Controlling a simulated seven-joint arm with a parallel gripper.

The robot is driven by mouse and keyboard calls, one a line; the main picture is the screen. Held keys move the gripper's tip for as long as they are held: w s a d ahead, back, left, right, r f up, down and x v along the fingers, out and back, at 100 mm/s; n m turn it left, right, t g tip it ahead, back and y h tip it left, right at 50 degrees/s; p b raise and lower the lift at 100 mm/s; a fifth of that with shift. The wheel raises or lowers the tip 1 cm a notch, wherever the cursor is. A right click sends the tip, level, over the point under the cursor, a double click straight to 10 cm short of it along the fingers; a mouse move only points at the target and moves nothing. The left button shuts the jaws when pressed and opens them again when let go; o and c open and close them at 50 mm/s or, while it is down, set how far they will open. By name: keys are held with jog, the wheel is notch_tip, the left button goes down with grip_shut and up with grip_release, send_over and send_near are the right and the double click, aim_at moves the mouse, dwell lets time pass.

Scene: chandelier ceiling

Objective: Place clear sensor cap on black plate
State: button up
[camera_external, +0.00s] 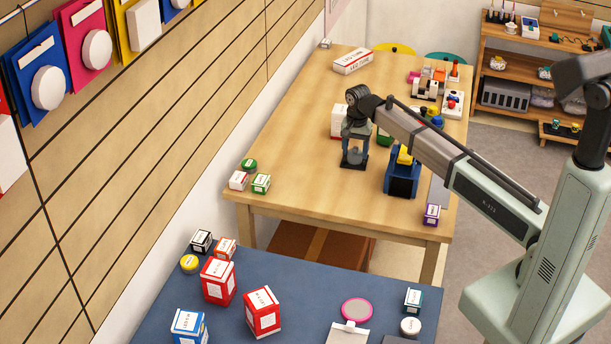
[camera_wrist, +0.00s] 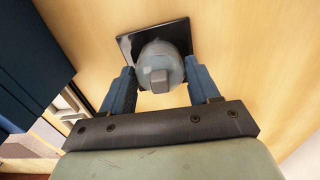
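The clear sensor cap (camera_wrist: 165,54) looks like a round, greyish translucent dome with a small square knob in the wrist view. My gripper (camera_wrist: 161,68) has its two blue fingers at either side of the cap, seemingly touching it. The black plate (camera_wrist: 129,46) is a dark square lying on the wooden table, directly beyond the cap. In the external view my gripper (camera_external: 355,148) points down over the black plate (camera_external: 353,164), with something clear between the fingers. Whether the cap touches the plate is hard to tell.
A blue holder with a yellow top (camera_external: 402,180) stands close to the right of my gripper. A white box (camera_external: 339,121) is just behind it. Small boxes (camera_external: 261,184) sit at the table's left corner, and a purple box (camera_external: 432,214) at the front right. The front-middle tabletop is clear.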

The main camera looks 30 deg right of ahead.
aim_at(356, 147)
jog(key=o, duration=0.4)
jog(key=shift+r, duration=0.1)
notch_tip(356, 147, up, 12)
jog(key=shift+r, duration=0.1)
dwell(0.5)
jog(key=shift+o, duration=0.3)
